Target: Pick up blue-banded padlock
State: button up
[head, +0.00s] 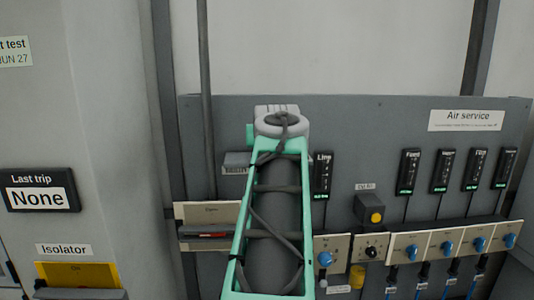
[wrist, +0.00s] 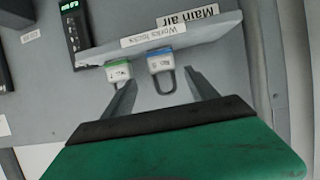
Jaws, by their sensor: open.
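The blue-banded padlock (wrist: 160,63) is in the wrist view, against the edge of a grey ledge (wrist: 205,38) labelled "Works locks". Its white body has a blue band, and its grey shackle points down in the picture. A green-banded padlock (wrist: 119,71) is just to its left. My gripper (wrist: 160,77) is open and empty. Its left finger reaches up close to the green-banded padlock, and its right finger is to the right of the blue-banded shackle. I cannot tell whether either finger touches. In the head view my arm hides the gripper and both padlocks.
A grey "Air service" panel (head: 410,130) carries several black gauges and a row of blue knobs (head: 479,244). A cabinet (head: 105,130) with an Isolator label stands at left.

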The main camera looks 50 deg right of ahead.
jog(key=x, duration=0.2)
jog(key=p+x, duration=0.1)
jog(key=x, duration=0.1)
jog(key=f+p+x, duration=0.1)
jog(key=x, duration=0.2)
jog(key=shift+w+a, duration=0.1)
jog(key=shift+a, duration=0.15)
jog(key=shift+a+r, duration=0.1)
jog(key=shift+a, duration=0.05)
grip_shut()
